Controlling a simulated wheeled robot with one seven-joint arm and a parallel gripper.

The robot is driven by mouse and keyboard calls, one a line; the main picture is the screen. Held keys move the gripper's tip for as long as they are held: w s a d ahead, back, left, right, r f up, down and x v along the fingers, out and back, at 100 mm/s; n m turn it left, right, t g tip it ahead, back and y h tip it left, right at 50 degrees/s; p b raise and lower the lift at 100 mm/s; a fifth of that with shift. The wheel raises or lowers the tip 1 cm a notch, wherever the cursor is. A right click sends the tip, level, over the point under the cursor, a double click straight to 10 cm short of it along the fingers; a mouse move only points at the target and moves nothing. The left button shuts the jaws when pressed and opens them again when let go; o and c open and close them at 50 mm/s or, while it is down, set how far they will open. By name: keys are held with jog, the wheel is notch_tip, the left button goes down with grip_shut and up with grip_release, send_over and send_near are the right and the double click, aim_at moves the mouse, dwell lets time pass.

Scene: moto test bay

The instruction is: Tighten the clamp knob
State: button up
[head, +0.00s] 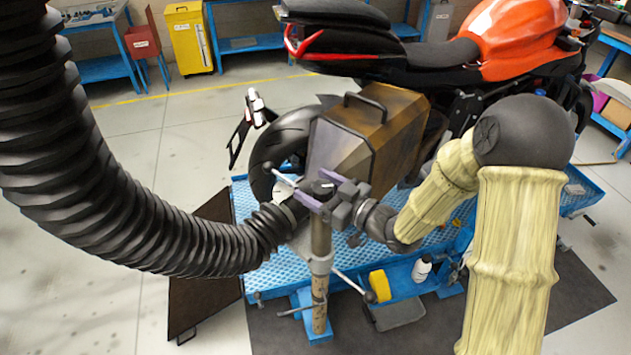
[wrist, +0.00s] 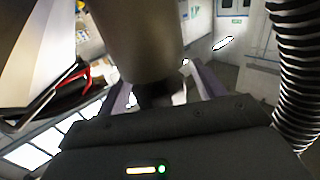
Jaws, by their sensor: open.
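The clamp knob looks like a small black piece (head: 321,187) at the top of an upright metal stand (head: 320,243). My gripper (head: 317,189) comes in from the right at that height. Its purple fingers are apart, one on either side of the dark piece. In the wrist view my gripper (wrist: 162,88) shows both fingers spread, with the dark knob (wrist: 158,95) between them below a wide grey-beige cylinder (wrist: 138,40). I cannot tell whether either finger touches the knob. The lower part of the knob is hidden by the fingers.
A thick black ribbed hose (head: 130,215) runs from the upper left to the stand's top. A brown metal case (head: 365,140) and an orange motorcycle (head: 520,30) are close behind. The blue lift platform (head: 275,285) lies below. Grey floor is clear at left.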

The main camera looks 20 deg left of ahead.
jog(key=shift+w+a, duration=0.15)
jog(key=shift+a, duration=0.15)
jog(key=c, duration=1)
